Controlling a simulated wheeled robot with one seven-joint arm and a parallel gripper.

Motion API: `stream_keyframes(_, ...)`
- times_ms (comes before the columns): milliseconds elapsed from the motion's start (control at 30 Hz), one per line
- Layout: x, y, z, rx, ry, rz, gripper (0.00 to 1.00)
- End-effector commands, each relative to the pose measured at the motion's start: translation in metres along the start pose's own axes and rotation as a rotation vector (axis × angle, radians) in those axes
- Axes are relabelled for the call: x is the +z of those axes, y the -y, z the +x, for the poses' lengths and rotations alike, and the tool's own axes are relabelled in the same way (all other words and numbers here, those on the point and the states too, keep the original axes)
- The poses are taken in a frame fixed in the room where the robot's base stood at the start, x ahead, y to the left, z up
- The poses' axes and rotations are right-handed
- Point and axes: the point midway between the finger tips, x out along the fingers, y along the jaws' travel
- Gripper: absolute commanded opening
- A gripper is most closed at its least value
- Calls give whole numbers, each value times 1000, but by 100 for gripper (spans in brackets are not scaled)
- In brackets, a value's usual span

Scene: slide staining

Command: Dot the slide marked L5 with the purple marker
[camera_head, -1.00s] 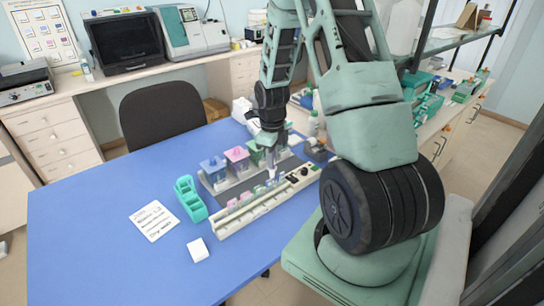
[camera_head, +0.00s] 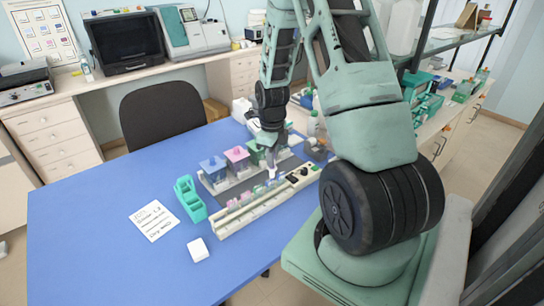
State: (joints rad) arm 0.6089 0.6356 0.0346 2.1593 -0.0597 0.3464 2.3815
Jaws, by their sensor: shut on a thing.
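My gripper (camera_head: 271,156) points down over the long pale slide rack (camera_head: 232,230). It is shut on a slim, pale thing that appears to be the marker (camera_head: 271,173); its purple colour is not clear at this size. The marker's lower end is just above or at the slides near the right part of the rack; I cannot tell whether it touches. Several slides with pink and bluish patches (camera_head: 246,198) stand along the rack. Their labels are too small to read, so I cannot tell which is L5. The fingertips are small and partly blurred.
Behind the rack stand staining jars, one blue (camera_head: 213,168), one pink (camera_head: 237,157) and one green (camera_head: 257,152). Left of it are a teal holder (camera_head: 189,198), a written card (camera_head: 154,221) and a white block (camera_head: 198,249). The blue table's (camera_head: 90,220) left side is clear.

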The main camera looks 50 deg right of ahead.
Motion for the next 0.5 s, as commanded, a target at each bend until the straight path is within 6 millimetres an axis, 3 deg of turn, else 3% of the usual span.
stream_keyframes(167,0,0,0,2,-1,0,0)
stream_keyframes(500,0,0,-26,1,-1,1,0)
